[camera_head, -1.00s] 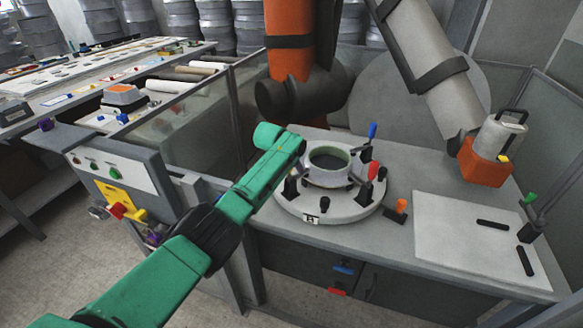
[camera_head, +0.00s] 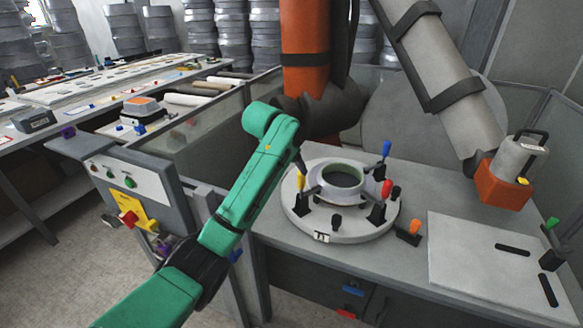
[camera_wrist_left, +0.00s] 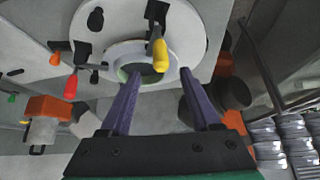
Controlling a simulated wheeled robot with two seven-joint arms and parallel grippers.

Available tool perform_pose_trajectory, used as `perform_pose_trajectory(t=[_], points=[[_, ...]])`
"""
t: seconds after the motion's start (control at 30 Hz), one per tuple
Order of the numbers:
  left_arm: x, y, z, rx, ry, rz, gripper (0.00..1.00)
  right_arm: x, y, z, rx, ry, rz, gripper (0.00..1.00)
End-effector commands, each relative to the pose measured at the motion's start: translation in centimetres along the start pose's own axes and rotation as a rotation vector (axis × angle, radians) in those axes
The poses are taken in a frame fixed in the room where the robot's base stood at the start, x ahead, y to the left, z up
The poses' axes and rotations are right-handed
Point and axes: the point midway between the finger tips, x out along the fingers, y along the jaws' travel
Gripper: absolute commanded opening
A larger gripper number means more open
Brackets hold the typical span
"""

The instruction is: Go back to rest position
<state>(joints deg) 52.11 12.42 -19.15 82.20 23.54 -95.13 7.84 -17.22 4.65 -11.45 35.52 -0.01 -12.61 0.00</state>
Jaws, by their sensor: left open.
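My left arm (camera_head: 245,195) is green and comes in from the bottom left in the head view, bent at its far end beside the mould fixture. My left gripper (camera_wrist_left: 160,74) shows in the left wrist view with two purple fingers apart and nothing between them held. The ring-shaped mould (camera_head: 318,186) sits on a round light plate (camera_head: 345,232) on the grey bench. In the wrist view the ring (camera_wrist_left: 118,52) lies beyond the fingertips; I cannot tell the gap. The gripper is mostly hidden behind the arm in the head view. My right gripper is not in view.
Clamps with yellow (camera_head: 300,181), blue (camera_head: 386,148) and red (camera_head: 387,188) handles surround the ring. An orange and grey industrial arm (camera_head: 428,52) stands behind. A control panel (camera_head: 130,180) is at left. A flat white board (camera_head: 480,260) lies at right.

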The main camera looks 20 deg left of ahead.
Motion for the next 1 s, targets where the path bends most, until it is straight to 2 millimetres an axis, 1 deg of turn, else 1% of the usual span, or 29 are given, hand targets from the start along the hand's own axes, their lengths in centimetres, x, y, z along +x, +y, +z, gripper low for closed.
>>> perform_pose_trajectory(t=[0.1, 0.17, 0.5, 0.57, 0.63, 0.67, 0.7, 0.77, 0.8, 0.83, 0.87, 0.9, 1.0], points=[[-1.0, 0.0, 0.1, 0.000, 0.000, 0.000, 0.63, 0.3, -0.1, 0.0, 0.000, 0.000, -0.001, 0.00], [-1.2, 0.0, 0.0, 0.000, 0.000, 0.000, 0.63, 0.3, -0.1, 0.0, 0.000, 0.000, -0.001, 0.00], [-1.1, 0.0, 0.1, 0.001, -0.001, 0.001, 0.63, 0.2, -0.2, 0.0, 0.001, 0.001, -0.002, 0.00], [-0.7, 0.2, 0.7, 0.003, -0.007, 0.003, 0.63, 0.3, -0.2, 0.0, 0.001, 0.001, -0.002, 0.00], [0.7, 0.7, 2.6, 0.010, -0.023, 0.009, 0.63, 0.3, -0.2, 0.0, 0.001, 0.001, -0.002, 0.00], [1.5, 1.0, 3.9, 0.014, -0.033, 0.013, 0.63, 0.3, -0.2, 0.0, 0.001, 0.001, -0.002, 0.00], [2.8, 1.5, 6.1, 0.021, -0.049, 0.019, 0.63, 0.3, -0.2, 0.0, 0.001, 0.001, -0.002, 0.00], [4.4, 2.3, 10.1, 0.027, -0.072, 0.027, 0.63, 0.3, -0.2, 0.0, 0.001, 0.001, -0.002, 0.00], [5.3, 2.8, 13.1, 0.029, -0.089, 0.031, 0.63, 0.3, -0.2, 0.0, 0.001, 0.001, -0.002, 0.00], [5.7, 3.1, 15.3, 0.029, -0.102, 0.032, 0.63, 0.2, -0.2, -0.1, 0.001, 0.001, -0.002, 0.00], [6.0, 3.4, 17.4, 0.029, -0.112, 0.033, 0.63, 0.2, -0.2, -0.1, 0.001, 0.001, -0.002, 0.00], [6.2, 3.7, 20.0, 0.026, -0.126, 0.033, 0.63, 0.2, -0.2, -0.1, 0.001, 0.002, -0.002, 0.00], [5.8, 4.1, 25.2, 0.018, -0.157, 0.027, 0.63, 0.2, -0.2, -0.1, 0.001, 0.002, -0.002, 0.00]])
